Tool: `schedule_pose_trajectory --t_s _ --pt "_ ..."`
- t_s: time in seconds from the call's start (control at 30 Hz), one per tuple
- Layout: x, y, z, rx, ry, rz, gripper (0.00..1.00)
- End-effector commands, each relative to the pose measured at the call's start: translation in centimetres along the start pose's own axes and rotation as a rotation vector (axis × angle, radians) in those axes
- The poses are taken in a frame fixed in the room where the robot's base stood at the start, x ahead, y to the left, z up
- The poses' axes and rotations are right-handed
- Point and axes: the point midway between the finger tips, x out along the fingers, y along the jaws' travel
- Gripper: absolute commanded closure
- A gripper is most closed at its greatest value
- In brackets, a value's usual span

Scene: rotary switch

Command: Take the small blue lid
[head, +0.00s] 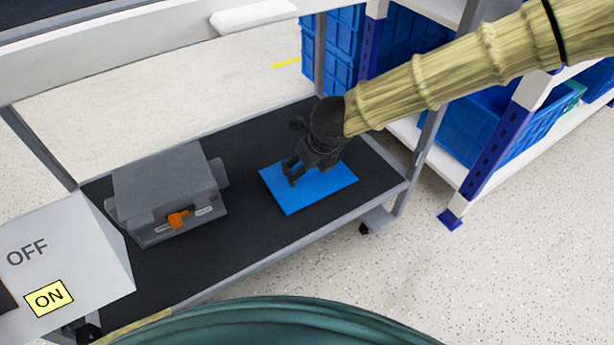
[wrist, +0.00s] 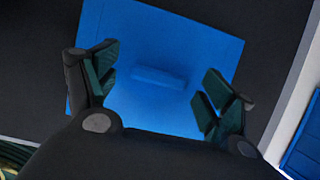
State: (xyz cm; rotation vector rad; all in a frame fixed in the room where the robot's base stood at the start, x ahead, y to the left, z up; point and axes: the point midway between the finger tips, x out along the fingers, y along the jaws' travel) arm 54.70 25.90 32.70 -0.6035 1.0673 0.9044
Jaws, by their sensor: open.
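The small blue lid (head: 325,188) lies flat on the dark lower shelf of a cart, right of a grey box. In the wrist view the lid (wrist: 205,35) fills the upper middle, with a short raised blue handle (wrist: 158,77) at its centre. In the wrist view my gripper (wrist: 152,88) is open, one finger on each side of the handle, with nothing between the fingers but the handle below. I cannot tell whether the fingertips touch the lid.
The grey box (head: 165,185) with an orange rotary switch (head: 178,219) stands left on the shelf (head: 250,240). A white OFF/ON panel (head: 60,265) is at lower left. Cart posts (head: 415,150) and a rack with blue crates (head: 480,130) stand to the right.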

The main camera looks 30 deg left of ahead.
Motion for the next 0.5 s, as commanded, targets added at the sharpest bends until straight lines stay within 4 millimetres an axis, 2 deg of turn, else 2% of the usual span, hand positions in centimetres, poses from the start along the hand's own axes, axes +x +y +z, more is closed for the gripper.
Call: schedule_pose_trajectory --t_s 0.03,0.3,0.5 --pt "-0.01 0.00 -0.01 0.000 0.000 0.000 0.21" --pt "-0.01 0.00 -0.03 0.000 0.000 0.000 0.70" --pt "-0.01 -0.01 -0.02 0.000 0.000 0.000 0.70"
